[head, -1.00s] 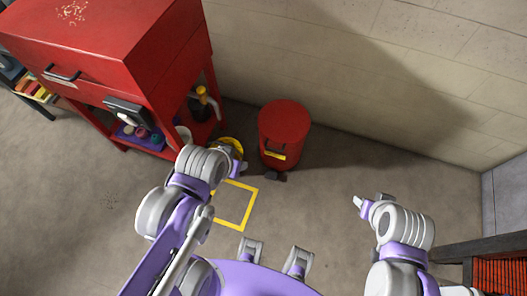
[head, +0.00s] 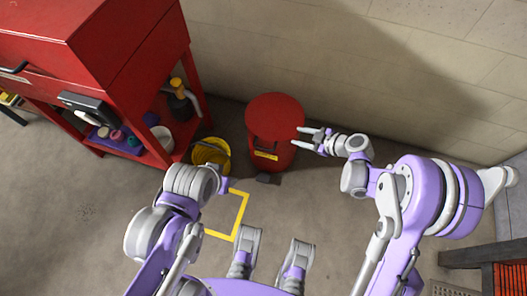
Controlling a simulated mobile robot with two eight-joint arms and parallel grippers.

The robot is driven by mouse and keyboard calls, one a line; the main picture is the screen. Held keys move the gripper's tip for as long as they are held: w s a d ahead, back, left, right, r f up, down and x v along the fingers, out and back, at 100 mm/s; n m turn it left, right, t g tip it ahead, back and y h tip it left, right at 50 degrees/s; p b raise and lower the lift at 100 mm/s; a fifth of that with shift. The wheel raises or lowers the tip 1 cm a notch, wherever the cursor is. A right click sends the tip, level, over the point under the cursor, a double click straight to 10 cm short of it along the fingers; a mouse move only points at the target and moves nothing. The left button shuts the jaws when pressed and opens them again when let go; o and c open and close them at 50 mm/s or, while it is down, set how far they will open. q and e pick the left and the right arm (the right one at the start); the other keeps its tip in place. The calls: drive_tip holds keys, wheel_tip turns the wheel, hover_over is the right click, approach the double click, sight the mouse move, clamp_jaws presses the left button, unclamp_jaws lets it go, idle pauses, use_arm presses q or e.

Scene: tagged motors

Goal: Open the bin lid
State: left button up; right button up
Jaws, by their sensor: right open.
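The red bin (head: 284,157) stands upright on the floor against the wall, with a dark handle and a yellow label on its front and a dark pedal at its base. Its round red lid (head: 275,114) is shut. My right gripper (head: 309,139) is open, with its two fingers pointing left at the right side of the bin, close to the lid's edge. I cannot tell whether a fingertip touches the bin. My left gripper (head: 224,184) is mostly hidden behind its own wrist, low at the left of the bin, so its jaws do not show.
A red tool cabinet (head: 110,40) with a lower shelf of jars stands at the left. A yellow bucket (head: 211,154) sits between it and the bin. A yellow square (head: 243,210) is marked on the floor. A dark rack (head: 480,256) stands at the lower right.

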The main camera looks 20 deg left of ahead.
wheel_tip(320, 180, down, 10)
drive_tip(key=w+a+n+y+b, duration=0.2)
drive_tip(key=a+n+b, duration=0.1)
drive_tip(key=n+t+y+b, duration=0.1)
drive_tip(key=n+y+b, duration=0.2)
drive_tip(key=n, duration=0.2)
approach(263, 148)
use_arm(q)
wheel_tip(263, 148, down, 10)
drive_tip(key=b, duration=0.1)
drive_tip(key=shift+w+r, duration=0.2)
drive_tip(key=shift+w, duration=0.25)
use_arm(e)
drive_tip(key=shift+h, duration=0.3)
drive_tip(key=x, duration=1)
drive_tip(key=shift+f, duration=0.1)
clamp_jaws()
